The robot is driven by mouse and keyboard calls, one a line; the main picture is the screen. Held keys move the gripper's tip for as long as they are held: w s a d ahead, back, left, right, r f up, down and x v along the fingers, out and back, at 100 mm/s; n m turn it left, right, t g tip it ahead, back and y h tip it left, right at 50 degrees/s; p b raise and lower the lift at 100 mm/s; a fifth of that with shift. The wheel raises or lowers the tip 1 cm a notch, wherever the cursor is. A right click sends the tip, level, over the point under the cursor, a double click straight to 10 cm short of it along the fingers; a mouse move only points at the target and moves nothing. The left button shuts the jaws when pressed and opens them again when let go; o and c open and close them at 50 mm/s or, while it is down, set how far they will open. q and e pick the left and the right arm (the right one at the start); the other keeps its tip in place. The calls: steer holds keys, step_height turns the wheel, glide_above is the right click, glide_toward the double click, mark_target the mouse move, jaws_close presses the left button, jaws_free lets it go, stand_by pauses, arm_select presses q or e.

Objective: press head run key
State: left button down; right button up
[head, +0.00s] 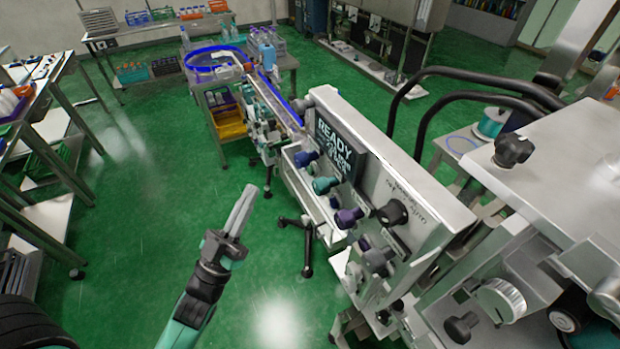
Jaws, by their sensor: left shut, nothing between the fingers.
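The sleeve applicator's head (425,205) is a light metal housing in the middle right of the head view. A dark display (340,150) on it reads "READY" with smaller text below that I cannot read fully. Blue, teal, purple and black knobs stick out along its front, among them a teal one (325,185) and a purple one (347,218). I cannot make out which part is the run key. My left gripper (247,192) is shut and empty, pointing up over the green floor, left of the machine and apart from it. My right gripper is not in view.
A conveyor (268,105) runs back from the machine to a table with a blue-rimmed round tray (212,58). A tripod foot (307,268) stands on the floor below the head. Metal shelving is at the left. The green floor (150,170) between is clear.

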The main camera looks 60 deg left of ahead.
arm_select(q)
steer(key=shift+a, duration=0.15)
glide_toward(311, 170)
steer(key=w+a+r, duration=0.2)
steer(key=a+r, duration=0.2)
steer(key=a, duration=0.1)
steer(key=shift+w+d+f+p, duration=0.15)
steer(key=shift+w+d+p, duration=0.1)
steer(key=shift+w+p, duration=0.25)
steer(key=shift+s, duration=0.15)
stand_by(1.7)
steer(key=shift+w+p, duration=0.35)
steer(key=shift+w, duration=0.1)
